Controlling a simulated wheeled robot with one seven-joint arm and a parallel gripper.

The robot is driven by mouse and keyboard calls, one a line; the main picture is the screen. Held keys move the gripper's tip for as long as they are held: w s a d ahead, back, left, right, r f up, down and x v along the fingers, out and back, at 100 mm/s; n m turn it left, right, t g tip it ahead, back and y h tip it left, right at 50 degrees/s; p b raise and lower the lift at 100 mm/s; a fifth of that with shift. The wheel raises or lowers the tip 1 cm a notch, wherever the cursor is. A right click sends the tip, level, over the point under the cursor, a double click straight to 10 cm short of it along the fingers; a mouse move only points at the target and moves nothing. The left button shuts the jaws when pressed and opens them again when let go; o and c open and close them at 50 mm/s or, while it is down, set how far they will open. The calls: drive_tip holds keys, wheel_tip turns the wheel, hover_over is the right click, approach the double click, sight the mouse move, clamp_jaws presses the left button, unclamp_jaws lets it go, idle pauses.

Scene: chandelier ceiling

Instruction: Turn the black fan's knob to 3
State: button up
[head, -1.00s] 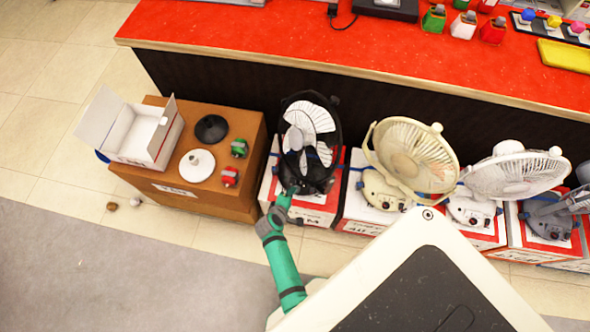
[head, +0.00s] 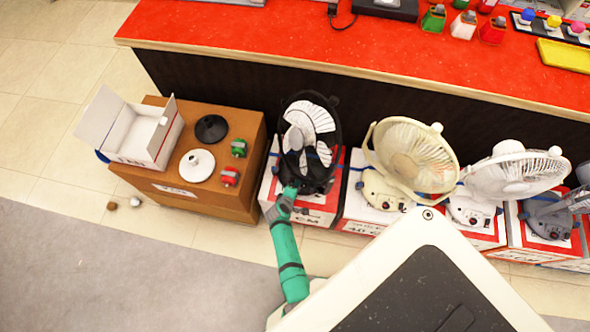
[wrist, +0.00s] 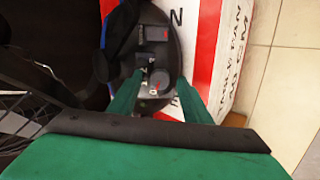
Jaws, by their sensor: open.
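The black fan (head: 311,150) stands on a red and white box behind my green arm in the head view. In the wrist view its dark base (wrist: 158,18) carries a grey round knob (wrist: 160,78) with small markings, some red, near it. My gripper (wrist: 157,98) is open, with one green finger on each side of the knob area. I cannot tell whether either finger touches the knob. In the head view my gripper (head: 290,190) is at the front of the fan's base and hides part of it, including the knob.
A cream fan (head: 410,157) and a white fan (head: 515,175) stand on boxes to the right. A brown carton (head: 230,205) with an open white box (head: 140,135) is at left. A red counter (head: 400,50) runs behind. The grey floor in front is clear.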

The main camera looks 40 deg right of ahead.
drive_tip(key=c, duration=1)
drive_tip(key=shift+c, duration=0.2)
drive_tip(key=shift+m, duration=0.5)
drive_tip(key=m, duration=0.3)
drive_tip(key=shift+r+m+y, duration=0.1)
drive_tip(key=shift+m+y, duration=0.2)
drive_tip(key=shift+m, duration=0.1)
drive_tip(key=m, duration=0.4)
drive_tip(key=m+y, duration=0.1)
drive_tip(key=m, duration=0.5)
drive_tip(key=shift+d, duration=0.15)
drive_tip(key=m, duration=0.6)
drive_tip(key=shift+s+m+t+y, duration=0.1)
drive_tip(key=shift+m+t+y, duration=0.2)
drive_tip(key=shift+t, duration=0.1)
